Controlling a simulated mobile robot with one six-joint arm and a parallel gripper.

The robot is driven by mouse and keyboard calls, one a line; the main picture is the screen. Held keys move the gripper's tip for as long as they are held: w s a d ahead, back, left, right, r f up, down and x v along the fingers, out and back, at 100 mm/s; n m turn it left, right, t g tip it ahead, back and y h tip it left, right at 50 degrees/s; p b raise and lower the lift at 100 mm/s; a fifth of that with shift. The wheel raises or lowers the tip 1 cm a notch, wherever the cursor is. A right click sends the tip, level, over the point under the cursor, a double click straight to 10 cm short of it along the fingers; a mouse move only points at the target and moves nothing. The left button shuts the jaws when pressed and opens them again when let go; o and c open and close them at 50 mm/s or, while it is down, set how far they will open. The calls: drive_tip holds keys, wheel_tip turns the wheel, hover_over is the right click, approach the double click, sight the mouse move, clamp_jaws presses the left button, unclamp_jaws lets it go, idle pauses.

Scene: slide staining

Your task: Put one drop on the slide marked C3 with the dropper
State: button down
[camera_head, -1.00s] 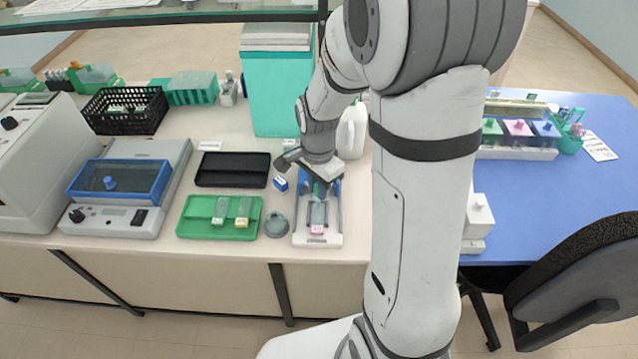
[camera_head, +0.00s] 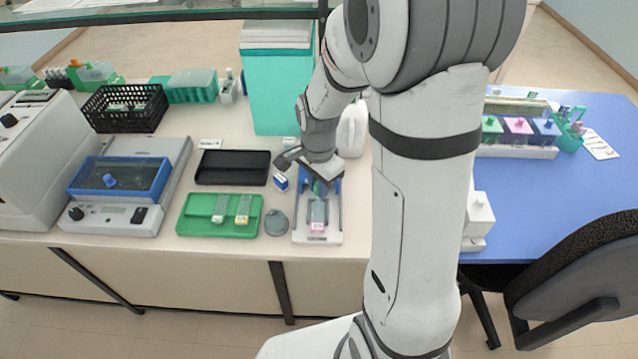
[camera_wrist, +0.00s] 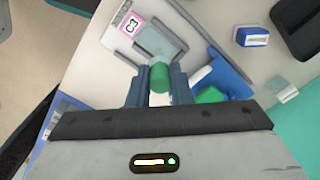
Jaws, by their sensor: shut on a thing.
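The slide marked C3 (camera_wrist: 148,38), clear with a pink-edged label, lies on a white and blue stand (camera_head: 301,237). It also shows in the head view (camera_head: 318,212), its pink label toward the bench's front edge. My gripper (camera_wrist: 160,88) is shut on a green cylindrical piece, which looks like the bulb of the dropper (camera_wrist: 160,76). In the wrist view this piece sits just below the slide's inner end. The dropper's tip is hidden, so I cannot tell its height over the slide. In the head view my gripper (camera_head: 321,178) is over the back of the stand.
A small blue and white box (camera_head: 281,182) and a round grey dish (camera_head: 276,222) sit left of the stand. A green tray (camera_head: 190,229) holding two slides and a black tray (camera_head: 232,168) are farther left. A teal bin (camera_head: 276,95) stands behind.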

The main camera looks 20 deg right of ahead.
drive_tip(key=shift+f+b, duration=0.35)
drive_tip(key=shift+f, duration=0.05)
idle(1.2)
drive_tip(key=shift+r, duration=0.15)
drive_tip(key=shift+r+p, duration=2.5)
drive_tip(key=shift+r, duration=0.95)
drive_tip(key=shift+f, duration=0.1)
